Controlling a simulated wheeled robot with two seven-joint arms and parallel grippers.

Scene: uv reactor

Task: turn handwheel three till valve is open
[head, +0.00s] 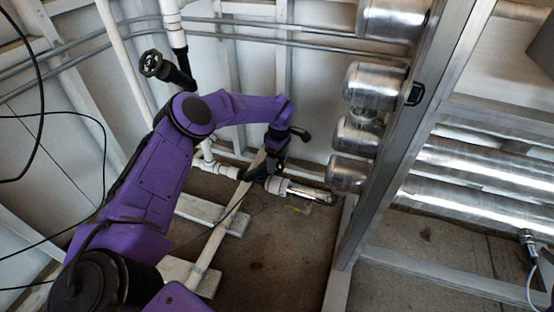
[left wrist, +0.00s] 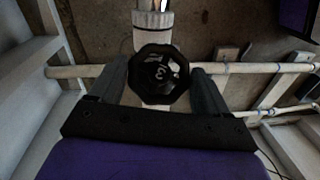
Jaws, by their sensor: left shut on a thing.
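Handwheel three (left wrist: 160,74) is a black, lobed knob with a 3 on its face. It sits at the centre of the left wrist view, on a pipe with a white fitting. My left gripper (head: 270,160) reaches down to it, with one finger on each side of its rim, shut on it. In the head view the gripper largely hides the wheel, above the white valve piping (head: 277,186). The valve's inner position cannot be seen. My right gripper is not in view.
Another black handwheel (head: 150,63) stands on a pipe at the upper left. Steel cylinders (head: 348,175) and a metal frame post (head: 400,135) stand close on the right. White pipes run along the wall and floor. Black cables hang at the left.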

